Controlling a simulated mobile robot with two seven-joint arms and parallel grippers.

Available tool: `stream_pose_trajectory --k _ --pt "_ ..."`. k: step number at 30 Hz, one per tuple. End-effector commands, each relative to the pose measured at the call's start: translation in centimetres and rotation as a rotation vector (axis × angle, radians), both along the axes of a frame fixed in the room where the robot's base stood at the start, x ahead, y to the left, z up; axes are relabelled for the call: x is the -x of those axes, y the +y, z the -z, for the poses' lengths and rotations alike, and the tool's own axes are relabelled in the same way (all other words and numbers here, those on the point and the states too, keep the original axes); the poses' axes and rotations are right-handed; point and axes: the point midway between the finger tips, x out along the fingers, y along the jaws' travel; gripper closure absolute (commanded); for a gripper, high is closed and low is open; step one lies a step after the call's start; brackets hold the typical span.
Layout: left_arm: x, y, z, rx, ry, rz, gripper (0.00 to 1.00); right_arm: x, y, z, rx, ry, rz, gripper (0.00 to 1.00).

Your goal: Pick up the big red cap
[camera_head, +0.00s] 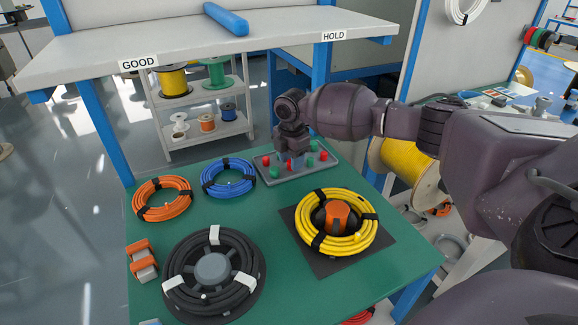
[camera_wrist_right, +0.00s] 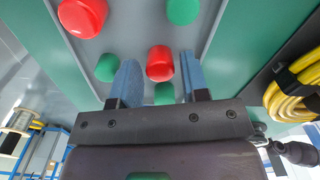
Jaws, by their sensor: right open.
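The grey tray (camera_head: 320,170) at the back of the green table holds several red and green caps. In the right wrist view, one red cap (camera_wrist_right: 160,63) sits between the two blue fingers of my right gripper (camera_wrist_right: 158,78), with no clear contact. Another red cap (camera_wrist_right: 82,16) at the upper left looks larger there. Green caps (camera_wrist_right: 108,68) stand close by, one of them partly hidden by the gripper. My right gripper (camera_head: 291,158) is open and points down over the tray in the head view. My left gripper is not in view.
Orange (camera_head: 163,199) and blue (camera_head: 228,177) cable coils lie left of the tray. A black coil (camera_head: 188,278) and a yellow coil (camera_head: 312,227) lie nearer. A white shelf (camera_head: 100,42) with GOOD and HOLD labels overhangs the back. The table's middle is clear.

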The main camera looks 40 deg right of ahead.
Motion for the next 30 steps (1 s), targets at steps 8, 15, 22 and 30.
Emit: stream_pose_trajectory --k 8,15,22,30 --pt "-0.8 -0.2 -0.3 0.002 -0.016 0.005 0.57 0.0 0.0 0.9 0.0 -0.003 0.001 0.58" --pt "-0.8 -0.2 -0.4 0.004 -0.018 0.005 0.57 0.0 0.0 0.9 0.0 -0.002 0.001 0.88" --pt "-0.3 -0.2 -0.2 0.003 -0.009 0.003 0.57 0.0 0.0 0.9 0.0 -0.002 0.001 0.94" --pt "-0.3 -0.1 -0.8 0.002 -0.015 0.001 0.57 -0.1 0.0 -2.0 0.0 -0.009 0.0 0.94"
